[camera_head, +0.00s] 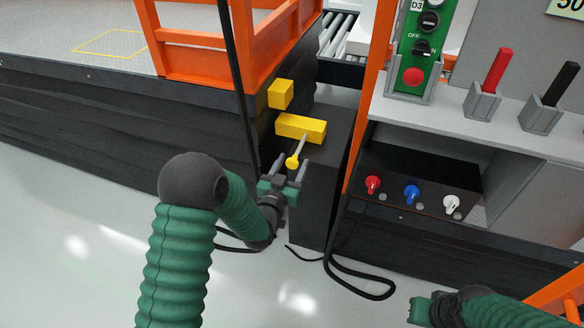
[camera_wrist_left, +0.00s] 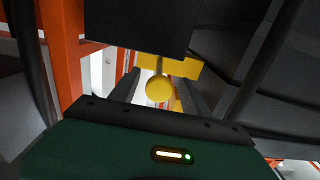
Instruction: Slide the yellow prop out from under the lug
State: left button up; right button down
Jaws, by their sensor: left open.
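The yellow prop (camera_head: 301,128) is a bar lying on top of a dark pedestal, with a thin stem ending in a round yellow knob (camera_head: 292,162). A yellow block, which looks like the lug (camera_head: 281,93), sticks out from the dark lift side just above and behind the bar. My left gripper (camera_head: 291,168) is open, its fingers pointing at the prop, one on either side of the knob. In the left wrist view the knob (camera_wrist_left: 158,86) shows between the fingers, the bar (camera_wrist_left: 180,67) behind it. My right gripper (camera_head: 421,310) is at the bottom right; its fingers are unclear.
The dark pedestal (camera_head: 318,185) stands between the lift's folded black side (camera_head: 110,125) and an orange-framed console (camera_head: 410,130). A thin black pole (camera_head: 236,80) rises left of the prop. A black cable (camera_head: 360,292) loops on the pale floor. Red, blue and white knobs sit on the console's lower panel.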

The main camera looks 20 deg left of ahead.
pick_arm(q)
grip_shut()
dwell(0.4)
dwell(1.0)
